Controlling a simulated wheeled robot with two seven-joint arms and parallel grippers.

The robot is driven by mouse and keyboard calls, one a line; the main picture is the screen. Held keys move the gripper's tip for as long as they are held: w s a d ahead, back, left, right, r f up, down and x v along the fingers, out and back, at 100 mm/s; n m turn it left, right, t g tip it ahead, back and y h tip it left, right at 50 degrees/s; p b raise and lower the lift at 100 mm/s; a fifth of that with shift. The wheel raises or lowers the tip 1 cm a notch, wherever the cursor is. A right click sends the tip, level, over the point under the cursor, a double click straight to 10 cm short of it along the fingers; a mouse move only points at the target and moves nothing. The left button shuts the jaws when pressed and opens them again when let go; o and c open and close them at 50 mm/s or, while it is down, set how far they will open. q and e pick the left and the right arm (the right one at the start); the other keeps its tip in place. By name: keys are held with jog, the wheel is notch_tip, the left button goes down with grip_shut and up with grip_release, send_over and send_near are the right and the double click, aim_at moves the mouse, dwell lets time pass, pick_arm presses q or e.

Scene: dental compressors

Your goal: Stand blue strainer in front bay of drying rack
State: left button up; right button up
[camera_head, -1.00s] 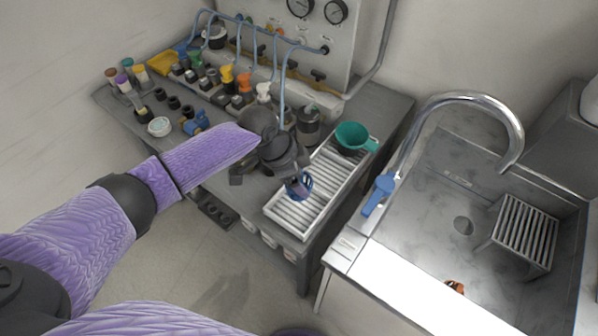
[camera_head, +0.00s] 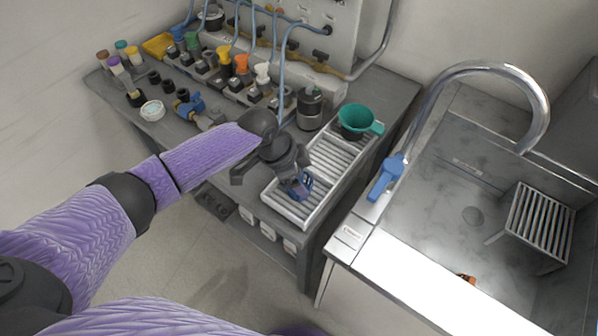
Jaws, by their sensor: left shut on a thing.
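The drying rack (camera_head: 322,207) is a white slatted tray on the grey bench, with its near end toward me. The blue strainer (camera_head: 304,184) is at my left gripper (camera_head: 294,181), over the front part of the rack. The gripper is shut on it, and its dark fingers and wrist hide part of it. The strainer looks upright or slightly tilted; I cannot tell whether it touches the slats. A green strainer (camera_head: 357,120) sits at the back end of the rack, its handle to the right. My right gripper is not in view.
A dark cylinder (camera_head: 310,104) stands left of the rack's back. Coloured bottles and fittings (camera_head: 225,60) crowd the bench's rear left. A sink (camera_head: 460,190) with a curved tap (camera_head: 480,68) and blue lever (camera_head: 386,178) lies to the right, across a gap.

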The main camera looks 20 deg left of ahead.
pick_arm(q)
jog(key=shift+f+b, duration=0.3)
jog(key=shift+f, duration=0.3)
jog(key=o, duration=1.1)
jog(key=shift+c, duration=0.2)
jog(key=shift+r, duration=0.15)
notch_tip(320, 180, up, 5)
jog(key=p, duration=0.5)
notch_tip(320, 180, up, 3)
jog(key=p, duration=0.3)
